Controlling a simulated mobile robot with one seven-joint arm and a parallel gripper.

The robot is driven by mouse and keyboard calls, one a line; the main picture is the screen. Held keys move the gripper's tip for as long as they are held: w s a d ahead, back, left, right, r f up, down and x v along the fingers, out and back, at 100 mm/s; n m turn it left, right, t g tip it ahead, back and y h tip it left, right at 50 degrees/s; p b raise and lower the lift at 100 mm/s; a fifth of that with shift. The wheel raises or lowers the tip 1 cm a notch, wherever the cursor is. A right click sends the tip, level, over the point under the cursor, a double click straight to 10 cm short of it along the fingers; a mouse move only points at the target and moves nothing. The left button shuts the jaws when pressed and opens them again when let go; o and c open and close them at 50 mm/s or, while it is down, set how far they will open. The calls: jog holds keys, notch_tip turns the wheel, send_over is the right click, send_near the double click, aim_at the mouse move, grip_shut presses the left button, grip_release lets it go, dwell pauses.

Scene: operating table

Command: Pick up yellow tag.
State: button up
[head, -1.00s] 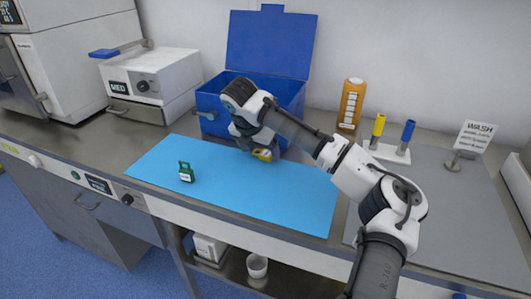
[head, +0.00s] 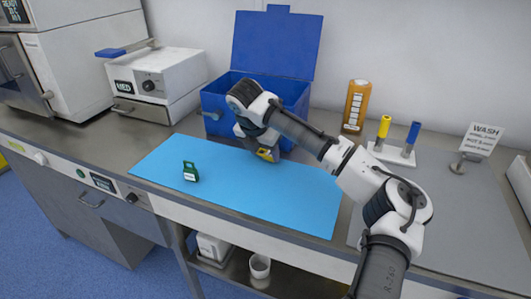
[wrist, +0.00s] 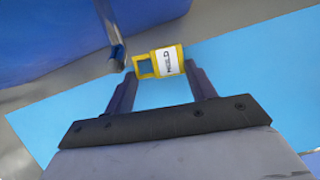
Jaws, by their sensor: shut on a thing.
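The yellow tag (wrist: 166,61) has a square loop at one end and a white label reading "HOLD". It sits between the fingertips of my gripper (wrist: 163,80) in the wrist view. My gripper is shut on it. In the head view the tag (head: 265,153) shows as a small yellow patch at the end of my gripper (head: 262,150), over the back right part of the blue mat (head: 240,194). I cannot tell how far above the mat it is.
A green tag (head: 191,171) stands on the mat's left part. An open blue box (head: 216,107) is just behind my gripper. An orange bottle (head: 355,106), a white rack (head: 391,152) with yellow and blue pieces, and a WASH sign (head: 482,138) are to the right.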

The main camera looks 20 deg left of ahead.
notch_tip(320, 180, up, 7)
jog(key=b, duration=0.2)
jog(key=s+b, duration=0.1)
jog(key=s, duration=1.9)
jog(key=shift+a+f+b, duration=0.15)
jog(key=shift+a+b, duration=0.2)
jog(key=shift+b, duration=0.05)
